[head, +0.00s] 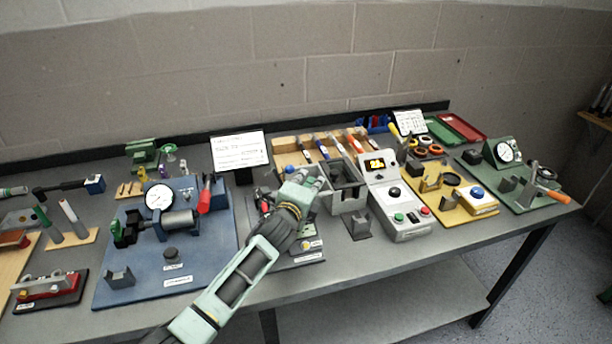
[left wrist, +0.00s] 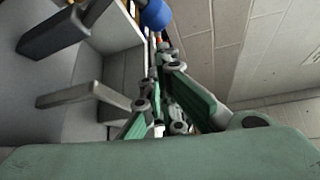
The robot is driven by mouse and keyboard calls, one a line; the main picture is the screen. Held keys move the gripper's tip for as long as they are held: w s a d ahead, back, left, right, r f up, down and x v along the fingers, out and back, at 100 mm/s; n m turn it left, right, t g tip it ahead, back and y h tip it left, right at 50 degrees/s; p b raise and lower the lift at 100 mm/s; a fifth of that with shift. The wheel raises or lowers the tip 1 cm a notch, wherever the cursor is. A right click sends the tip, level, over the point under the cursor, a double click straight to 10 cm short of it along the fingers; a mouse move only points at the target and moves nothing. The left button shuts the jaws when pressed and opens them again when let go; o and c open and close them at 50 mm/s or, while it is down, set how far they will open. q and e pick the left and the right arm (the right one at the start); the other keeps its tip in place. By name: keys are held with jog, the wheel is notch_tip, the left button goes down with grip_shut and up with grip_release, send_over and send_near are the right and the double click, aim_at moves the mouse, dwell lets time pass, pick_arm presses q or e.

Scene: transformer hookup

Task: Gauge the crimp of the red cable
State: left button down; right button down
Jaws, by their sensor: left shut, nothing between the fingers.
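My left gripper (head: 306,182) is over the middle of the bench, shut and empty, close to a grey open-topped box (head: 346,194). Its fingers also show in the left wrist view (left wrist: 165,115). A dial gauge (head: 159,197) with a white face stands on a blue base plate (head: 140,284) to the left of my arm. A second dial gauge (head: 505,151) stands on a green base plate (head: 527,204) at the right, beside an orange-handled lever (head: 553,196). I cannot make out the red cable for certain. My right gripper is not in view.
Right of my gripper stands a grey box with a lit display (head: 376,164) and buttons. A yellow plate (head: 441,213) lies beyond it. A wooden rack (head: 288,155) with several tools runs along the back. My forearm covers part of a dark fixture (head: 310,257).

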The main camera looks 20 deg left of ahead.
aim_at(278, 178)
pick_arm(q)
jog(key=shift+s+a+r+n+t+y+b, duration=0.15)
jog(key=shift+s+a+r+n+t+b, duration=0.35)
jog(key=shift+s+a+n+t+b, duration=1.1)
jog(key=shift+w+a+r+n+t+y+b, duration=0.15)
jog(key=shift+a+r+n+b, duration=0.55)
jog(key=shift+b, duration=1.95)
jog(key=shift+s+a+r+n+t+y+b, duration=0.25)
jog(key=shift+s+a+n+t+b, duration=0.55)
jog(key=shift+a+n+b, duration=1)
